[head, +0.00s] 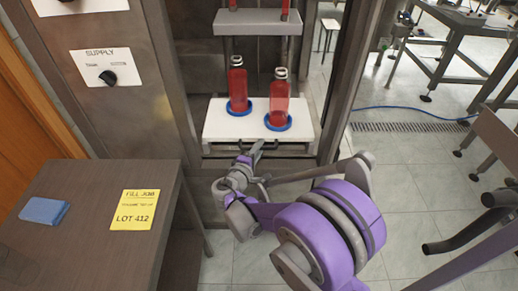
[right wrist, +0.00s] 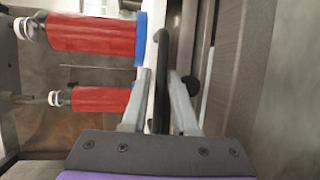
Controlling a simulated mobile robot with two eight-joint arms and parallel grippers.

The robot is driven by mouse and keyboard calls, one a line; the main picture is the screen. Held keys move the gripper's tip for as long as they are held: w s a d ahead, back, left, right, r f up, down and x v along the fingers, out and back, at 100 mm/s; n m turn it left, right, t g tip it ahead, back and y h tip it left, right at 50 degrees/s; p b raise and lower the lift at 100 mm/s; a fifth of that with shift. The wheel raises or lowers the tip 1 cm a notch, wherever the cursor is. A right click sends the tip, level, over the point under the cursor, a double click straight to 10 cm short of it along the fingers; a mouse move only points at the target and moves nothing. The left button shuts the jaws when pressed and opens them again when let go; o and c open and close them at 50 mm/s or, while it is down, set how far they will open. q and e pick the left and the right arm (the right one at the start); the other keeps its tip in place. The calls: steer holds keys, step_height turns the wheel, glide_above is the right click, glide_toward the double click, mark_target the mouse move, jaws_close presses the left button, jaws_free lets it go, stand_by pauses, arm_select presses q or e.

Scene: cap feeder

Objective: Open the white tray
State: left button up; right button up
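The white tray (head: 222,118) sits low inside the grey metal cabinet. Two red bottles (head: 238,85) (head: 280,98) stand upright on it in blue rings (head: 278,122). A dark bar handle (head: 225,151) runs along the tray's front edge. In the right wrist view the handle (right wrist: 161,75) passes between the two fingers of my right gripper (right wrist: 158,112). Gaps show on both sides of the bar, so the gripper looks open around it. In the head view my right gripper (head: 250,158) is at the tray's front, close to the handle. My left gripper is not in view.
A white shelf (head: 250,28) hangs above the bottles. A grey counter (head: 85,190) on the left holds a blue folded cloth (head: 44,210) and a yellow LOT 412 note (head: 137,209). The supply panel (head: 106,68) has a black knob.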

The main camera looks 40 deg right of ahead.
steer(key=shift+c, duration=0.3)
jaws_close()
stand_by(1.1)
